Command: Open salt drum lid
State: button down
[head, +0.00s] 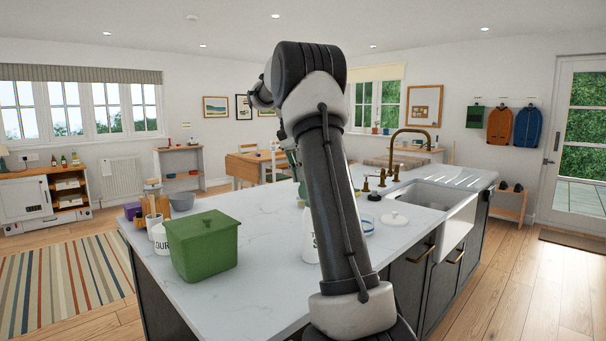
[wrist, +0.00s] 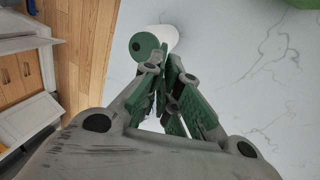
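The salt drum (wrist: 169,35) looks like a white cylinder with a green lid (wrist: 145,47) that has a dark spot in it. It stands on the pale counter just beyond my fingertips in the wrist view. In the head view, a white lettered container (head: 309,238) shows partly behind my arm; I cannot tell if it is the same drum. My gripper (wrist: 168,70) has green finger pads drawn together at the tips, with nothing visible between them. It appears apart from the lid, though the exact gap is unclear. In the head view my arm hides most of the gripper.
A green lidded box (head: 205,247) stands on the island counter (head: 235,300) at left, with a white lettered jar (head: 160,240) beside it. A sink (head: 440,200) and brass tap (head: 412,131) lie to the right.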

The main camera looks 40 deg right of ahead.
jog(key=shift+f, duration=0.15)
dwell(0.3)
jog(key=c, duration=1.7)
grip_release()
jog(key=shift+o, duration=0.2)
jog(key=shift+w, duration=0.1)
jog(key=v, duration=0.7)
jog(key=shift+r, duration=0.25)
jog(key=shift+w, duration=0.1)
